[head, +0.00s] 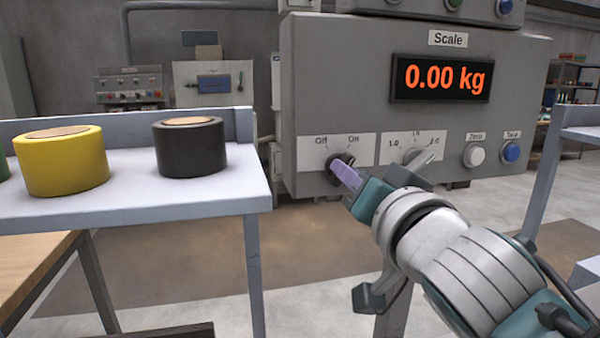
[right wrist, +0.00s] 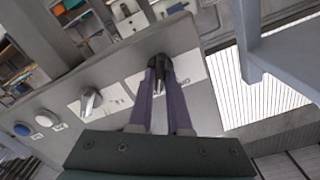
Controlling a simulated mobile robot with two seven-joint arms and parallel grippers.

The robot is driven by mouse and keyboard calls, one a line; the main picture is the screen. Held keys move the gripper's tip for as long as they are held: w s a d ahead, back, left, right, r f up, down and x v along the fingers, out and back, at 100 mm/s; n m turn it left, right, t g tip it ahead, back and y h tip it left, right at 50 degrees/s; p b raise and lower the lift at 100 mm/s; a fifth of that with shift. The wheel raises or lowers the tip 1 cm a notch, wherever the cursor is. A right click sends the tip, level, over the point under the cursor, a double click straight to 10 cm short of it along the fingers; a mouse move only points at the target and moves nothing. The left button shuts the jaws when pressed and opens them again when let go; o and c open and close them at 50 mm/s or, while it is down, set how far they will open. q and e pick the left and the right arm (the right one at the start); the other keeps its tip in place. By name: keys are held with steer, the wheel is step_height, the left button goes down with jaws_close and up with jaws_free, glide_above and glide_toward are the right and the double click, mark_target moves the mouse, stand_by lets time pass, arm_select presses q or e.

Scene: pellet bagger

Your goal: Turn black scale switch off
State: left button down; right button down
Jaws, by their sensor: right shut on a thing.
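The scale box (head: 330,80) stands in front of me with its display (head: 440,78) lit at 0.00 kg. The black scale switch (head: 336,161) is at the lower left of its front, on a pale plate marked Off at left and On at right. My right gripper (head: 345,174) is shut on this switch. In the right wrist view, its two purple fingers (right wrist: 160,85) lie on either side of the black knob (right wrist: 158,62). The fingers partly hide the switch in the head view, so I cannot tell its pointer direction. My left gripper is out of view.
A grey selector knob (head: 415,158) is just right of the switch, close to my right gripper. A white Zero button (head: 474,155) and a blue button (head: 511,151) are further right. A pale table (head: 130,210) at left holds yellow (head: 62,165) and black (head: 190,150) rolls.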

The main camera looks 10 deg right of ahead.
steer(key=shift+n, duration=0.4)
steer(key=n, duration=1.1)
steer(key=shift+a+p, duration=0.15)
steer(key=shift+p, duration=0.25)
stand_by(0.4)
steer(key=c, duration=0.9)
jaws_free()
steer(key=shift+o, duration=0.2)
steer(key=shift+s, duration=0.1)
